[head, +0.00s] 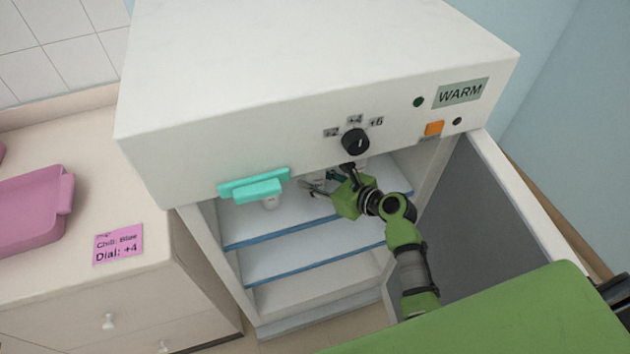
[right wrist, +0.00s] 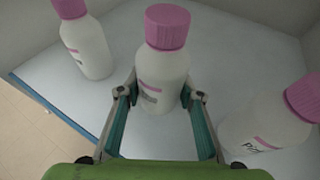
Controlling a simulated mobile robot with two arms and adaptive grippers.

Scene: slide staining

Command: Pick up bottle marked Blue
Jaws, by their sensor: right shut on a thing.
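My right gripper (head: 318,188) reaches into the open cabinet at its top shelf. In the right wrist view the gripper (right wrist: 165,98) has its two fingers closed on the sides of a white bottle with a pink cap (right wrist: 168,62). The bottle is upright; its label has a pink stripe and its small text cannot be read. A second white pink-capped bottle (right wrist: 88,45) stands to the left. A third (right wrist: 265,125) is at the right, its label starting with "Pi". No label reading Blue can be made out on a bottle. My left gripper is not in view.
The white cabinet (head: 300,75) marked WARM has a black dial (head: 355,142) and its door (head: 480,210) stands open at the right. A pink note (head: 118,244) reads "Chill: Blue Dial: +4". A pink tray (head: 30,215) lies left.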

